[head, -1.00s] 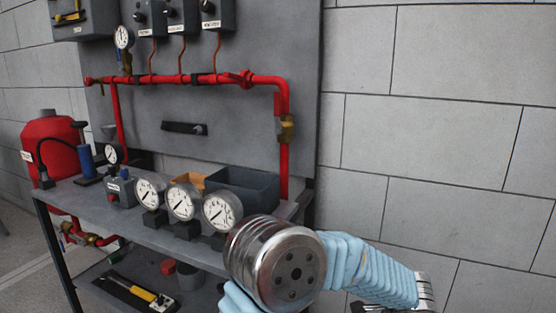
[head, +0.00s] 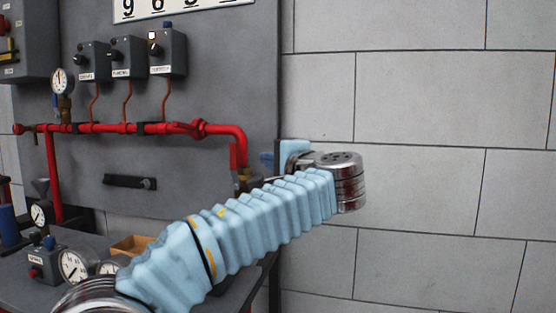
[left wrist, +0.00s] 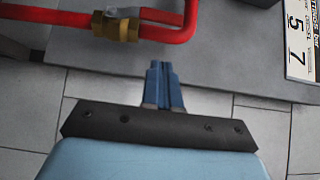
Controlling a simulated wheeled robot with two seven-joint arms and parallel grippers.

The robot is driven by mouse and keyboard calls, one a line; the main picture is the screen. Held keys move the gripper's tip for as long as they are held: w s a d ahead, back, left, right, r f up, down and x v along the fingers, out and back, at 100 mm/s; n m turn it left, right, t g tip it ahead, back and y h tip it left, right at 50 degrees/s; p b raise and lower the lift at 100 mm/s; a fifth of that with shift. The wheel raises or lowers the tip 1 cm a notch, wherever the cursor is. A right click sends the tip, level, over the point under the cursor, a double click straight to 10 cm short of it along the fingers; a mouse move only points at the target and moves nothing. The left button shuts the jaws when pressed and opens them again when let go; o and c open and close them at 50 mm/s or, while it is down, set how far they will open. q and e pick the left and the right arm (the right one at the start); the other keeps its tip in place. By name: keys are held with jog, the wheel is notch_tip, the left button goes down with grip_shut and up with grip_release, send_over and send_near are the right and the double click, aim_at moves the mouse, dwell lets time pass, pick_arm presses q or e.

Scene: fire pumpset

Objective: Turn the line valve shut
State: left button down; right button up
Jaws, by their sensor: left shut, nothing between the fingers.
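The line valve is a brass body (head: 243,177) on the downward leg at the right end of the red pipe, with a red lever (head: 233,155) beside it. My arm partly hides it in the head view. In the left wrist view the brass body (left wrist: 118,27) and the flat red lever (left wrist: 160,17) show at the top. My left gripper (head: 267,158) is just right of the valve, apart from it. Its blue fingers (left wrist: 162,66) are shut and empty, pointing toward the pipe. My right gripper is not in view.
The red pipe (head: 105,128) runs along a grey panel (head: 225,60) with switch boxes (head: 167,53) and a gauge (head: 60,81). The block wall (head: 410,110) to the right is bare.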

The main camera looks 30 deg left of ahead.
aim_at(234, 165)
pick_arm(q)
jog(key=a, duration=0.7)
jog(key=shift+w+p, duration=0.25)
jog(key=shift+p, duration=0.05)
